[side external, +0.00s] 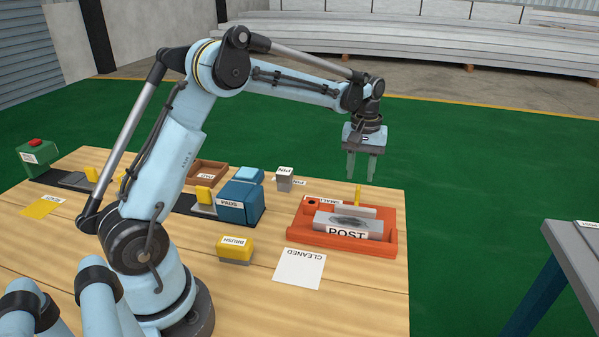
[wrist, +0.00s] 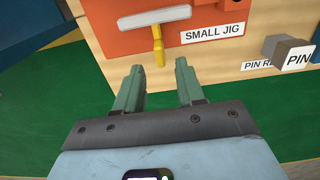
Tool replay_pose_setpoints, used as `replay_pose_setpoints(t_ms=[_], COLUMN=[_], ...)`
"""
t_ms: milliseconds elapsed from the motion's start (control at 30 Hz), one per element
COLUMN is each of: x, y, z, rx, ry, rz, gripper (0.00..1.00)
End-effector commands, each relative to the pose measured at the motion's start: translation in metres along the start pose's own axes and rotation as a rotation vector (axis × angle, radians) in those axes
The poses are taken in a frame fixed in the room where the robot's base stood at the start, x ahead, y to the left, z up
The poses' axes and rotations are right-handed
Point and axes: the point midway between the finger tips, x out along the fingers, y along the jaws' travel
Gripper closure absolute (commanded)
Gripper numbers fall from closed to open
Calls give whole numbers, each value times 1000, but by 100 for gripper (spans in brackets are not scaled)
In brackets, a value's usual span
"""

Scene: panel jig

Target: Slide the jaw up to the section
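The orange jig (side external: 392,240) lies on the wooden table and is labelled "SMALL JIG" in the wrist view (wrist: 200,52). A grey section labelled "POST" (side external: 338,222), with a dark smudge on top, lies in it. The jaw is a pale bar (wrist: 150,18) with an upright yellow handle (wrist: 158,45); the handle also shows in the side view (side external: 358,196). In the side view the jaw is behind the section, partly hidden. My gripper (side external: 361,178) is open and empty, above the handle. In the wrist view its fingers (wrist: 160,70) point toward the handle without touching it.
A grey "PIN" block (side external: 284,181) stands left of the jig. The table's edge is close beyond the jig.

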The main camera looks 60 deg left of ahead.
Motion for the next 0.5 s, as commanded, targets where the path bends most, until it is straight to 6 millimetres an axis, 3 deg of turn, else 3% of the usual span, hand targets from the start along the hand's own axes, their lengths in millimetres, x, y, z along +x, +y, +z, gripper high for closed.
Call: replay_pose_setpoints(t_ms=[200, 500], x=[38, 60], y=[0, 0], z=[0, 0], rx=[1, 1], ry=[0, 1], rz=[0, 0], gripper=[62, 62])
